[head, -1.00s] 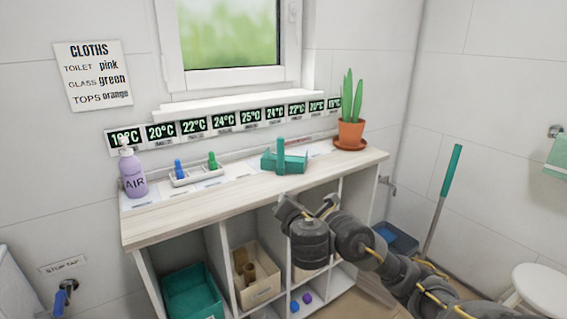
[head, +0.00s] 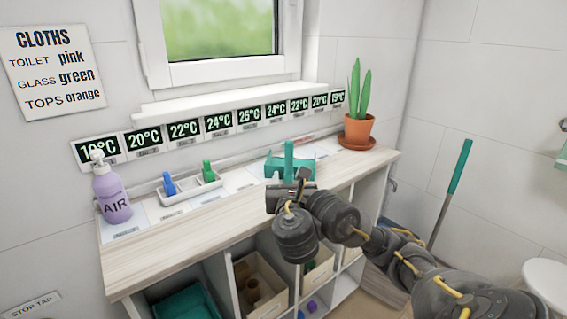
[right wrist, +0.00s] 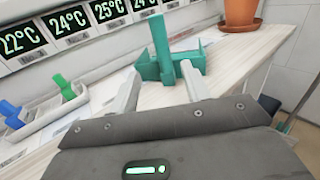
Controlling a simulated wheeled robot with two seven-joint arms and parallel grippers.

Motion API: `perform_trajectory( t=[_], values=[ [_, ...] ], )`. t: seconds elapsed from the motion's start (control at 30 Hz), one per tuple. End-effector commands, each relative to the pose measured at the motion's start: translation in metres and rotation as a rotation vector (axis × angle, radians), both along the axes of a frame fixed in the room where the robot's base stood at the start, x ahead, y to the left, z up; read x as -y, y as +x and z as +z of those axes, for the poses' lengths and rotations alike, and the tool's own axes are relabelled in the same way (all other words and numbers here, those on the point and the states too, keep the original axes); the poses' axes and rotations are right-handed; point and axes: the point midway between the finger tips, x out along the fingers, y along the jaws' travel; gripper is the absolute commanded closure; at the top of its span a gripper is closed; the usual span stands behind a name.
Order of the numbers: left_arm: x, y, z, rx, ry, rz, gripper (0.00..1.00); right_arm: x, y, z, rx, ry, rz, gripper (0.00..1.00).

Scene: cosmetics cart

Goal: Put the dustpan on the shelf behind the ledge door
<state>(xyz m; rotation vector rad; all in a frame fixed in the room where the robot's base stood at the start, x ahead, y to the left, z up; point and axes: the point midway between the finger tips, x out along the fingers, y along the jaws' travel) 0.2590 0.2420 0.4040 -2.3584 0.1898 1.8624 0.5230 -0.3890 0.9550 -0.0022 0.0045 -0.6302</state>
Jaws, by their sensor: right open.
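The teal dustpan (head: 281,169) stands on the pale wooden ledge top, with its handle upright. In the right wrist view the dustpan (right wrist: 176,67) is straight ahead, beyond the fingertips. My right gripper (head: 290,187) is open and empty, just on the near side of the dustpan and partly covering its lower part in the head view. In the right wrist view its two fingers (right wrist: 161,80) spread on either side of the dustpan's image, and contact cannot be told. I cannot make out a ledge door. My left gripper is not in view.
On the ledge (head: 150,257) stand a purple AIR bottle (head: 113,195), a white tray (head: 193,190) with blue and green items, and a potted cactus (head: 358,130). Open compartments below hold a teal bin (head: 190,303) and a cardboard box (head: 262,280). The ledge's front left is clear.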

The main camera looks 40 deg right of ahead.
Motion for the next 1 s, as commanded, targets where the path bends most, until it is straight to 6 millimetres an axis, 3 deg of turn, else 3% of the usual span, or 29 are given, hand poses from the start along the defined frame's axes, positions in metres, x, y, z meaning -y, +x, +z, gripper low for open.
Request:
perform_trajectory(
  t=[0.17, 0.4, 0.77, 1.0],
  values=[
    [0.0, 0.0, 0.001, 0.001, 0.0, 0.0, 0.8, 0.01, -0.002, -0.001, -0.001, -0.001, -0.016, 0.53],
    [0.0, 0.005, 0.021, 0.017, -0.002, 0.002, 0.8, 0.037, 0.024, -0.002, 0.002, -0.002, -0.027, 0.53],
    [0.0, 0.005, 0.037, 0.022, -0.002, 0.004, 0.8, 0.046, 0.04, -0.001, 0.001, 0.001, -0.021, 0.53],
    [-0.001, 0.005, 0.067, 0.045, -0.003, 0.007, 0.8, 0.063, 0.067, 0.0, 0.002, 0.0, -0.021, 0.53]
  ],
)
